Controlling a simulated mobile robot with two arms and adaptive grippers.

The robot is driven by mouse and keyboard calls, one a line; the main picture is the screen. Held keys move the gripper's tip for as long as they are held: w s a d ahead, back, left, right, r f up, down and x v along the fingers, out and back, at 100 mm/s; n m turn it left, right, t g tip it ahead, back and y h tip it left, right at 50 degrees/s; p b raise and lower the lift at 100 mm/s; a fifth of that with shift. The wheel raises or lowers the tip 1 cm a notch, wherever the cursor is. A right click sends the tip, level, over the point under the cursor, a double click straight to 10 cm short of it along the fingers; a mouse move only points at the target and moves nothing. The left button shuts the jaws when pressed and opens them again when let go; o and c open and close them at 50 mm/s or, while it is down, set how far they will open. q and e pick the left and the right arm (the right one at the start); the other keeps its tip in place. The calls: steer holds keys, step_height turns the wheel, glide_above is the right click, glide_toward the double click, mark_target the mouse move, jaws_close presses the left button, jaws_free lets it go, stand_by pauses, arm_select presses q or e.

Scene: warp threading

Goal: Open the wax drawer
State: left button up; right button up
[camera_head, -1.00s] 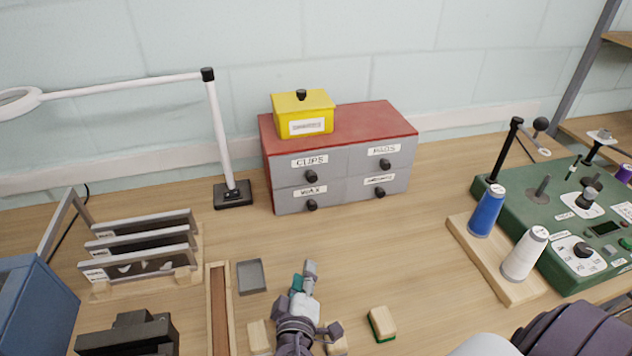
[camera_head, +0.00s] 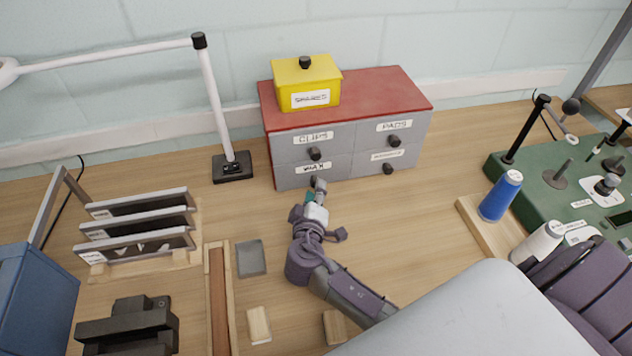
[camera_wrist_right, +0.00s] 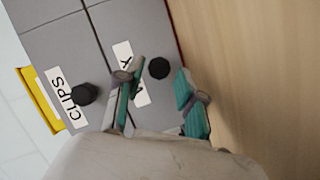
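The wax drawer (camera_head: 300,173) is the lower left drawer of a grey cabinet with a red top (camera_head: 375,88). It looks closed, flush with the drawers around it. My right gripper (camera_head: 316,188) is in front of it, with its tips close to the wax knob. In the right wrist view, the black wax knob (camera_wrist_right: 159,68) lies ahead between the two teal-padded fingers of my right gripper (camera_wrist_right: 158,92), which is open. I cannot tell whether a finger touches the knob. The WAX label (camera_wrist_right: 139,85) is partly hidden by a finger. My left gripper is not in view.
The CLIPS knob (camera_head: 315,153) is just above the wax drawer. A yellow box (camera_head: 307,87) sits on the cabinet. A lamp base (camera_head: 232,168) stands left of it. A grey tray (camera_head: 251,259) and wooden blocks lie nearer. Blue (camera_head: 501,195) and white spools stand right.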

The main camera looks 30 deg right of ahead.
steer(key=shift+x, duration=1.4)
jaws_close()
steer(key=shift+s, duration=0.1)
